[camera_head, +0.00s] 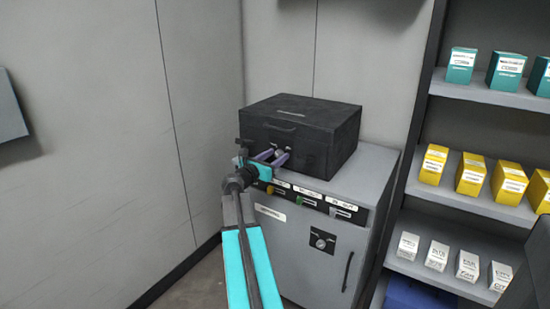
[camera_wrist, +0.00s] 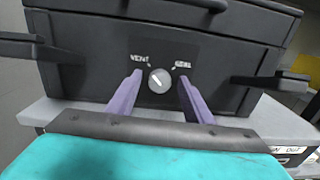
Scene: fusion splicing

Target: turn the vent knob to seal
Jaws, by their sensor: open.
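The vent knob (camera_wrist: 159,81) is a small round light-grey dial on the front of a black case (camera_wrist: 85,45). The label VENT is at its upper left and SEAL at its upper right. A dark mark on the knob appears to slant toward the upper left, the VENT side. My gripper (camera_wrist: 160,77) is open, with one purple finger on each side of the knob and a visible gap at both. In the head view my gripper (camera_head: 272,157) is at the front of the black case (camera_head: 305,125), and the knob is mostly hidden there.
The case stands on a grey cabinet (camera_head: 335,245) with labelled slots and a dial on its door. Shelves with teal, yellow and white boxes (camera_head: 471,174) stand at the right. A grey wall is at the left.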

